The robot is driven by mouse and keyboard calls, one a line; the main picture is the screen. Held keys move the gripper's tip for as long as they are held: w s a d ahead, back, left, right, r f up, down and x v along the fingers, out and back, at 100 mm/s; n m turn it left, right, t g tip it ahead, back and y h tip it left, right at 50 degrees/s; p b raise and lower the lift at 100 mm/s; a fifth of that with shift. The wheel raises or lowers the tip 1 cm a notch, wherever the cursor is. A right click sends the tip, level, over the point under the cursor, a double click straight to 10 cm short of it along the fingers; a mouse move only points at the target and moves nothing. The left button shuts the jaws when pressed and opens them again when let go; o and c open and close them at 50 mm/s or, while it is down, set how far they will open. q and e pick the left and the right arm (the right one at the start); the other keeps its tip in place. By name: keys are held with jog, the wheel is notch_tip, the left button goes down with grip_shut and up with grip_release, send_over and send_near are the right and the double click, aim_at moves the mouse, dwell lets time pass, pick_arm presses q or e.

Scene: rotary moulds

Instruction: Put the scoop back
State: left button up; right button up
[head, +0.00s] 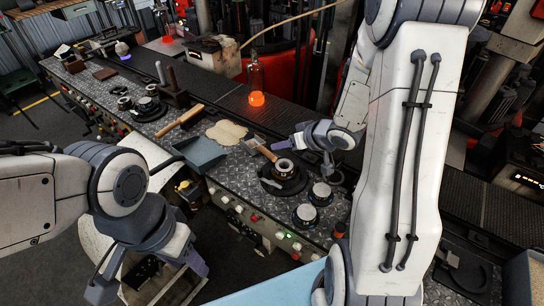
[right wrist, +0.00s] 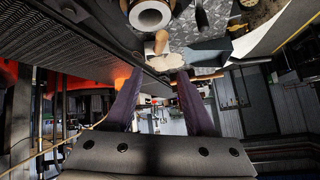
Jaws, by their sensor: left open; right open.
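A short wooden handle (head: 265,152) with a small pale metal end (head: 250,143), which looks like the scoop, stands tilted beside a round ring-shaped mould (head: 283,168). In the right wrist view the handle (right wrist: 160,42) shows end-on below the ring (right wrist: 150,14), beyond my fingertips. My right gripper (head: 305,157) is open and empty, just right of the handle and over the mould area. In its wrist view its two purple fingers (right wrist: 160,78) are spread with nothing between them. My left gripper (head: 150,272) is open and empty at the front left, off the bench.
A grey open tray (head: 200,152) sits at the bench's front edge, with a pale powder heap (head: 227,132) behind it. A longer wooden handle (head: 178,122) lies left. Round moulds (head: 305,214) stand right. A glowing orange piece (head: 257,98) is on the dark belt behind.

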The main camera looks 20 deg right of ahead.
jog(key=s+a+r+n+g+h, duration=0.1)
jog(key=s+a+r+g+h, duration=0.15)
jog(key=a, duration=0.35)
jog(key=s+a+r+n+g+h, duration=0.1)
jog(key=s+a+r+n, duration=0.15)
jog(key=s+a, duration=0.2)
jog(key=s+a+r+n+g, duration=0.1)
jog(key=s+a, duration=0.2)
jog(key=s, duration=0.3)
jog(key=s+a+n+g, duration=0.1)
jog(key=s+a+g, duration=0.1)
jog(key=s, duration=0.5)
jog(key=s+a+r+n+g+y, duration=0.1)
jog(key=s+a+g, duration=0.1)
jog(key=s+a, duration=0.2)
jog(key=s, duration=0.3)
jog(key=shift+a+r, duration=0.25)
jog(key=shift+r, duration=0.1)
